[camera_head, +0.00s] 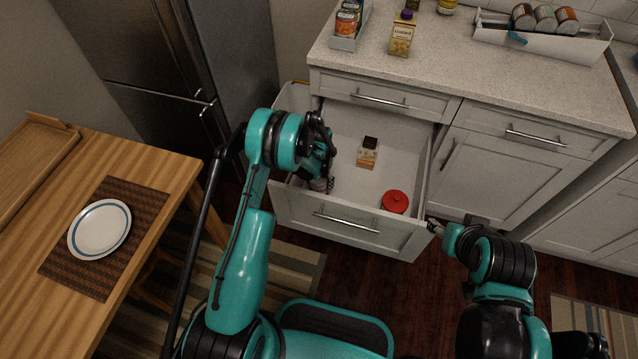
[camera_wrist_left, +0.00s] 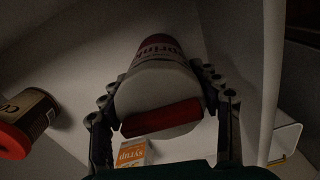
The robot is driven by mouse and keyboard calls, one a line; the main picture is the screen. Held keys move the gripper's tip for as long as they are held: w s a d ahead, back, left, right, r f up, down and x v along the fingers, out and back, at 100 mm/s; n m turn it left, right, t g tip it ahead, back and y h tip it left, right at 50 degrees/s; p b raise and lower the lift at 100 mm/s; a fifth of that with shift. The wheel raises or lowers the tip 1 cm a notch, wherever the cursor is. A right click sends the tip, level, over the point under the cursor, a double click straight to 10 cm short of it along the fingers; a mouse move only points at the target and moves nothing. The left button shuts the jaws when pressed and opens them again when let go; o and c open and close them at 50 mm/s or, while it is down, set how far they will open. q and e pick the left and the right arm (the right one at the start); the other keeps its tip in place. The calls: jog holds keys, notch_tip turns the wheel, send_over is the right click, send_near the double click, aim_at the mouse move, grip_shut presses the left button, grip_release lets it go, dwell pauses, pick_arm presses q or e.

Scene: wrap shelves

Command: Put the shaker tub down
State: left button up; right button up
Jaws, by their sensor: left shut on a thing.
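The shaker tub (camera_wrist_left: 160,88), white with red parts and partly readable lettering, sits between the two fingers of my left gripper (camera_wrist_left: 163,108) in the left wrist view. That gripper is shut on it. In the head view my left gripper (camera_head: 322,183) reaches down into the left side of the open drawer (camera_head: 345,213). The tub is mostly hidden there by the gripper. I cannot tell whether its base touches the drawer floor. My right gripper (camera_head: 434,228) is at the drawer's front right corner; its jaws are too small to read.
In the drawer stand a red-lidded jar (camera_head: 395,201), at front right, and a syrup carton (camera_head: 368,153), at the back. Drawer floor between them is free. The counter (camera_head: 470,60) above holds a carton (camera_head: 402,33) and racks of cans. A table with a plate (camera_head: 100,229) is left.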

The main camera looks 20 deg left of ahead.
pick_arm(q)
jog(key=shift+r, duration=0.1)
jog(key=o, duration=1.5)
jog(key=shift+o, duration=0.2)
